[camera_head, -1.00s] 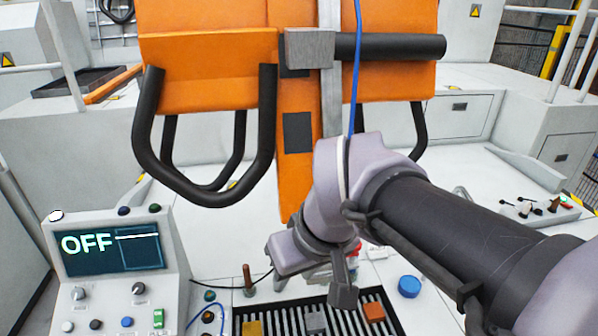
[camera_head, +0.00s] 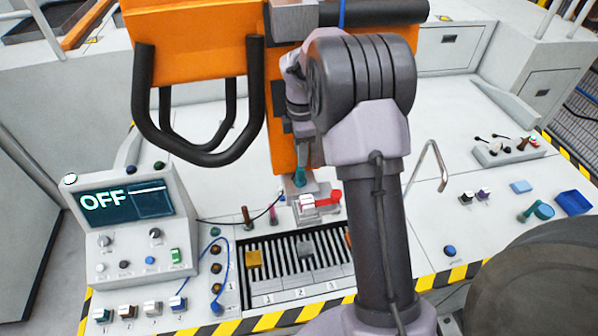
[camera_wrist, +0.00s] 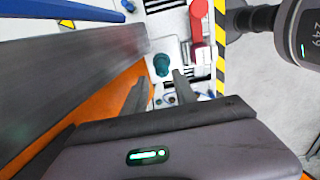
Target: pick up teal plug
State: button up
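A teal plug (camera_head: 299,175) stands upright beside the red-and-white fixture, just below the orange structure, in the head view. It also shows in the wrist view (camera_wrist: 162,64), beyond and roughly between my fingertips. My gripper (camera_wrist: 161,80) is open, with its two dark fingers apart and nothing visible held between them. In the head view the gripper is above the plug and partly hidden by my arm. The exact gap between fingertips and plug cannot be told.
The orange structure (camera_head: 200,70) with black bars hangs close to my arm. The red handle (camera_head: 327,198) is right of the plug. A slotted tray (camera_head: 262,287) lies in front. Another teal part (camera_head: 537,211) lies near a blue tray (camera_head: 573,202) at right.

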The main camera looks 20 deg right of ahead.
aim_at(300, 171)
jog(key=shift+f, duration=0.85)
jog(key=f, duration=0.5)
jog(key=shift+s+a+f+b, duration=0.1)
jog(key=shift+s+a+b, duration=0.1)
jog(key=shift+a+b, duration=0.1)
jog(key=shift+w+d+f, duration=0.1)
jog(key=shift+f, duration=0.2)
grip_shut()
